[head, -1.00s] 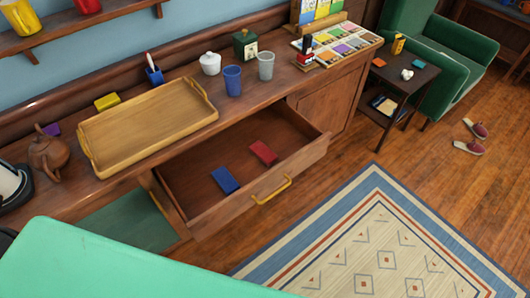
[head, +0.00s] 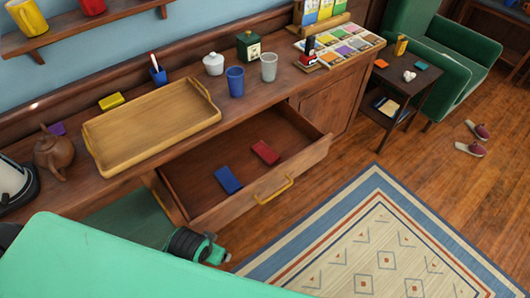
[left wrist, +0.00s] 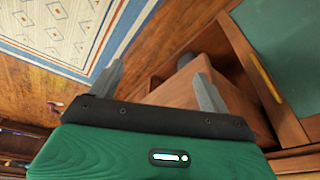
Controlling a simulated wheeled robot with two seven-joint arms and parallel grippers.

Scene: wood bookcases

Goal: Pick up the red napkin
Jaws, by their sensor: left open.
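The red napkin (head: 265,152) lies folded flat in the open drawer (head: 318,150), beside a blue napkin (head: 228,180) to its left. In the head view, part of my left arm (head: 198,247) shows low in the picture, in front of the drawer's near left corner; its fingers are hidden there. In the left wrist view my left gripper (left wrist: 160,90) is open and empty, its two grey fingers wide apart near the wooden drawer side. The napkin does not show in the wrist view. My right gripper is not in view.
The drawer front has a yellow handle (head: 273,189). A patterned rug (head: 375,245) covers the floor in front.

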